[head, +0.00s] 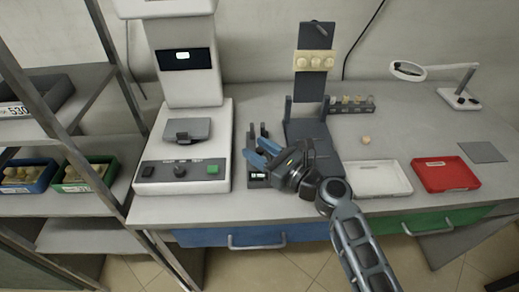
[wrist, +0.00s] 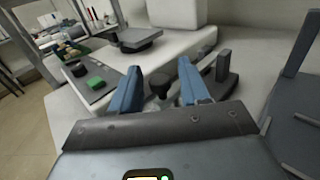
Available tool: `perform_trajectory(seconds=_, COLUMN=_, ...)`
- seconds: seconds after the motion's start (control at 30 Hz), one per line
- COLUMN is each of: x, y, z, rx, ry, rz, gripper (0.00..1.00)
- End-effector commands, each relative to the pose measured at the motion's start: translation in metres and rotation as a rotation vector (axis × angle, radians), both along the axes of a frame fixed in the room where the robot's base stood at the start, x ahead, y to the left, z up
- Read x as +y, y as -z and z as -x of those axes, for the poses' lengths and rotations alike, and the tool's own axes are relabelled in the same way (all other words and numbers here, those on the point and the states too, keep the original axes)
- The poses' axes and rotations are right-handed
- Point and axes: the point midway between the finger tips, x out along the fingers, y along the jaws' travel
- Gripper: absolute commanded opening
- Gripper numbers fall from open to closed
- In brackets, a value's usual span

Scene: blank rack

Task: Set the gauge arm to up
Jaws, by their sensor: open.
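The gauge (head: 258,181) is a small dark device with a lit display, on the table just right of the white test machine. Dark upright parts (head: 252,134) rise at its back. My gripper (head: 261,152) is over the gauge, its blue fingers open and pointing left. In the wrist view, a dark knob (wrist: 158,84) shows between the open fingers, apart from both as far as I can see. A dark upright piece (wrist: 222,66) stands right of the right finger. I cannot tell for certain which part is the gauge arm, or its setting; my gripper hides much of the gauge.
The white machine (head: 150,172) with a green button stands close on the left. A dark fixture (head: 318,140) stands behind and right of my gripper. A white tray (head: 380,192) and a red tray (head: 446,189) lie to the right. A shelf rack is at far left.

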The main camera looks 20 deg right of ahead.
Motion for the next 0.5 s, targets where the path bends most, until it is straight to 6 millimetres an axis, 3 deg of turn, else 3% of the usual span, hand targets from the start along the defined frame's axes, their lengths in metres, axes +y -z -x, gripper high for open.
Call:
perform_trajectory(seconds=0.07, x=0.0, y=0.0, z=0.0001, rx=0.0, ry=0.0, rz=0.0, gripper=0.45)
perform_trajectory(seconds=0.5, x=-0.0002, y=0.0, z=0.0004, rx=0.0, ry=0.0, rz=0.0, gripper=0.03)
